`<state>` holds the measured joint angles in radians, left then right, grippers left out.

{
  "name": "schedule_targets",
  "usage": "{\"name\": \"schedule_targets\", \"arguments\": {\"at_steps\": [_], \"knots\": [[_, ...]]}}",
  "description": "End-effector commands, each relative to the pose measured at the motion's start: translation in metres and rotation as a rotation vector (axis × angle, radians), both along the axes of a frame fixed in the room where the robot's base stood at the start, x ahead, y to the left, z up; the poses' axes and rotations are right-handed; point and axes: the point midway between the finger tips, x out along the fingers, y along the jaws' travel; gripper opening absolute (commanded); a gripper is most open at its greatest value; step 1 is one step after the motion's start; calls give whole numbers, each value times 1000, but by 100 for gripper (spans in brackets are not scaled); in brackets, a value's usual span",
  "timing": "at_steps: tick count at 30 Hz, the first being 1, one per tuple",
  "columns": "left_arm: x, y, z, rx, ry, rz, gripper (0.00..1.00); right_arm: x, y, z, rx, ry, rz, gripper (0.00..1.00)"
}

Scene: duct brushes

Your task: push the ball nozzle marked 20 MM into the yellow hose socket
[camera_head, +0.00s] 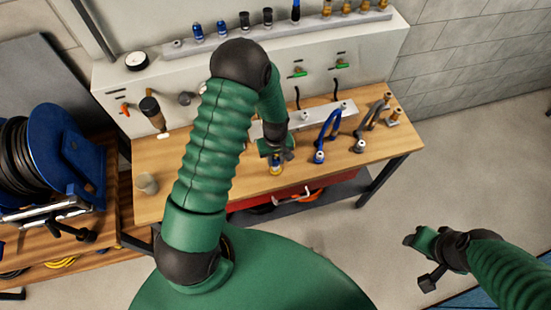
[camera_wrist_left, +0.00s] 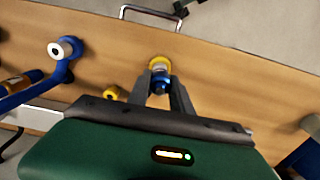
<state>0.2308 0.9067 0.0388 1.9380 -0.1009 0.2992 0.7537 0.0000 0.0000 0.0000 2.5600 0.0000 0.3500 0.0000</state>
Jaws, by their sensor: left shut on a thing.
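My left gripper (camera_head: 275,152) is shut on a blue and dark nozzle (camera_wrist_left: 161,82), gripped between its two fingers in the left wrist view. The nozzle's mark cannot be read. A yellow ring-shaped part, apparently the yellow hose socket (camera_wrist_left: 159,62), shows right at the nozzle's far end. It also shows below the gripper in the head view (camera_head: 277,169). The nozzle and socket overlap in the picture; I cannot tell how far one is inside the other. My right gripper (camera_head: 422,262) hangs off to the right, away from the bench, its finger opening unclear.
A blue hose (camera_head: 328,128) with a white-faced end stands just right of the gripper, with grey hoses (camera_head: 372,115) farther right. A rack (camera_head: 290,28) of several nozzles runs along the back panel's top.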

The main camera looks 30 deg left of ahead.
Motion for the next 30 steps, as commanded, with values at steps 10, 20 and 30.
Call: {"name": "schedule_targets", "arguments": {"at_steps": [10,20,30], "knots": [[0,0,0,0,0,0,0,0,0,0,0,0,0,48],[0,1,0,0,0,0,0,0,0,0,0,0,0,48],[0,1,-7,0,0,0,0,0,0,-5,0,0,0,48]]}}
